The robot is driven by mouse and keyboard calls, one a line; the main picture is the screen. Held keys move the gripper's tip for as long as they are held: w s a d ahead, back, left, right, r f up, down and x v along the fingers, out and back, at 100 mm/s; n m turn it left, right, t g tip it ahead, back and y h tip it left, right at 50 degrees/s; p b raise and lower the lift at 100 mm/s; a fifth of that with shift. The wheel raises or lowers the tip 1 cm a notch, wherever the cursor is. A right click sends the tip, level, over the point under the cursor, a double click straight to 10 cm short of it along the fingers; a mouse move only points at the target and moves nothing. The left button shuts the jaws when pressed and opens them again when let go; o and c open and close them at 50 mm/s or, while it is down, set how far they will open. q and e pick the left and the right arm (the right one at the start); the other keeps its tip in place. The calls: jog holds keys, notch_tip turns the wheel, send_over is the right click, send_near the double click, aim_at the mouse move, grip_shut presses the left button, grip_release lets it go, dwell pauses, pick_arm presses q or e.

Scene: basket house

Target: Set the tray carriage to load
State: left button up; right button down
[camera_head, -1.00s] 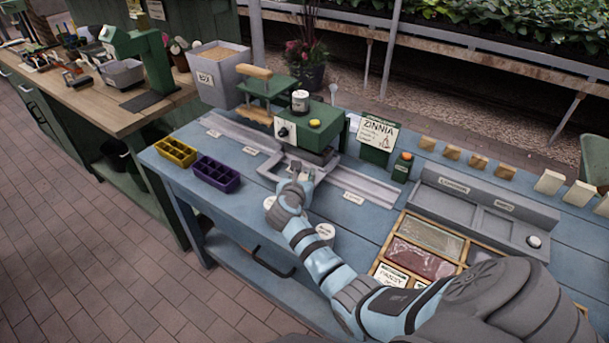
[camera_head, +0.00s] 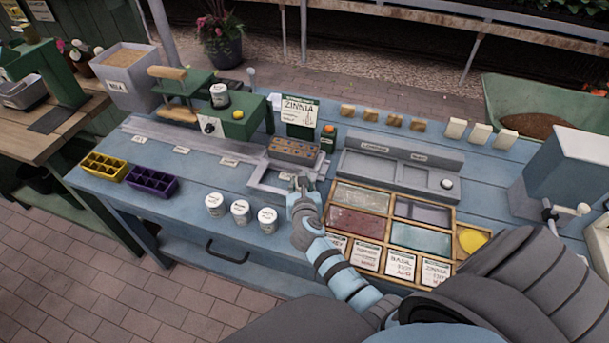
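The tray carriage (camera_head: 262,186) is a light grey frame at the right end of the long grey rail (camera_head: 200,143). A brown-topped block with rows of holes (camera_head: 294,150) sits at its back. A small label (camera_head: 287,176) shows inside the frame; its text is too small to read. My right gripper (camera_head: 300,183) is at the front right of the carriage frame, touching or very close to it. Its fingers are too small to tell whether they are closed on the frame. My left gripper is not in view.
A green press (camera_head: 240,118) stands behind the rail, left of the carriage. A Zinnia sign (camera_head: 299,112) and small green bottle (camera_head: 328,134) stand behind the carriage. A grey two-part holder (camera_head: 400,170) is to the right. Three white pots (camera_head: 240,212) stand in front.

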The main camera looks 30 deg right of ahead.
jog(key=shift+s+d+f, duration=0.1)
jog(key=shift+s+d, duration=0.1)
jog(key=shift+s, duration=0.05)
jog(key=c, duration=1.3)
grip_release()
jog(key=shift+s+d, duration=0.1)
jog(key=shift+s, duration=0.05)
jog(key=v, duration=0.7)
jog(key=shift+s, duration=0.25)
jog(key=shift+a, duration=0.2)
